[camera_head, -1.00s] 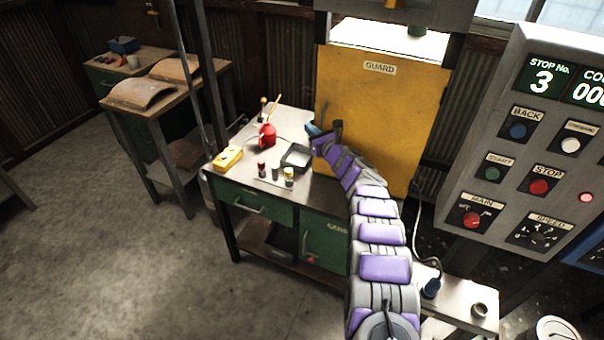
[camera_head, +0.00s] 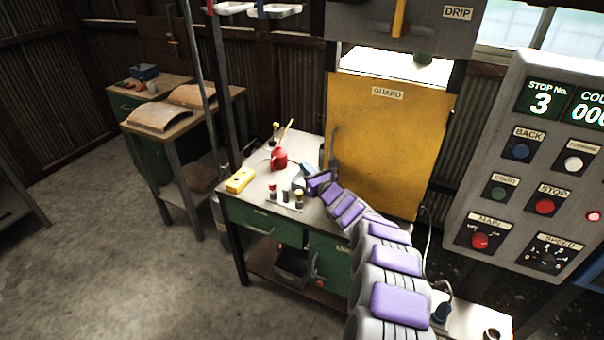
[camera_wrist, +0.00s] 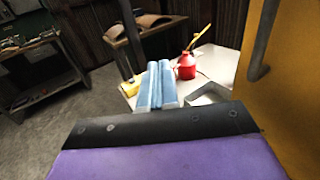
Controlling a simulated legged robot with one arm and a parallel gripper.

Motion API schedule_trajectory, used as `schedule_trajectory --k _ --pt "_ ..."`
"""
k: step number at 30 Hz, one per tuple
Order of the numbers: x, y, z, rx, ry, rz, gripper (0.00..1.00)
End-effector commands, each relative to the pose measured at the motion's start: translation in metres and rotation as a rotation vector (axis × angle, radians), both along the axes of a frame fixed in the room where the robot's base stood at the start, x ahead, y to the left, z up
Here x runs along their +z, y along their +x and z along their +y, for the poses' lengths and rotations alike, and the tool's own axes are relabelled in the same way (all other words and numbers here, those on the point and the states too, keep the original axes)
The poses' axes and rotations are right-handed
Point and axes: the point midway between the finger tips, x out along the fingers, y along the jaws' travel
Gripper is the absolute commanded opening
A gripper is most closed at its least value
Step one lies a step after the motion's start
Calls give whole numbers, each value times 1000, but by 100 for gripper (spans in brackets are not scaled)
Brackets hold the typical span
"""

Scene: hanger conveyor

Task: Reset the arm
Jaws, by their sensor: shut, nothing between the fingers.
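My arm reaches forward from the bottom of the head view, in purple and grey segments. My gripper (camera_head: 304,173) is at its far end, over the right part of the bench and just left of the yellow guard panel (camera_head: 385,140). In the wrist view its two blue fingers (camera_wrist: 157,86) lie side by side, shut, with nothing between them. The guard panel and its handle (camera_wrist: 263,45) stand close on the right in that view. The fingers' exact height above the bench is hard to tell.
The bench (camera_head: 238,208) holds a red oil can (camera_head: 279,160), a yellow box (camera_head: 240,180) and small bottles (camera_head: 272,192). A white-edged tray (camera_wrist: 210,93) lies near my gripper. A control panel (camera_head: 535,180) stands at right. Open floor (camera_head: 130,280) lies at left.

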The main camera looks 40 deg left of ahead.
Motion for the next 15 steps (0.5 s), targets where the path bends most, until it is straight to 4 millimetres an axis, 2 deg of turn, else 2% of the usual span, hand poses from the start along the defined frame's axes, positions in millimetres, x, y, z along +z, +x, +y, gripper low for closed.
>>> schedule_trajectory --k 1,6,15 --pt "0 -9 3 5 1 4 0" --pt "0 -21 3 2 -3 -1 0" --pt "-1 -30 -3 3 0 0 0"
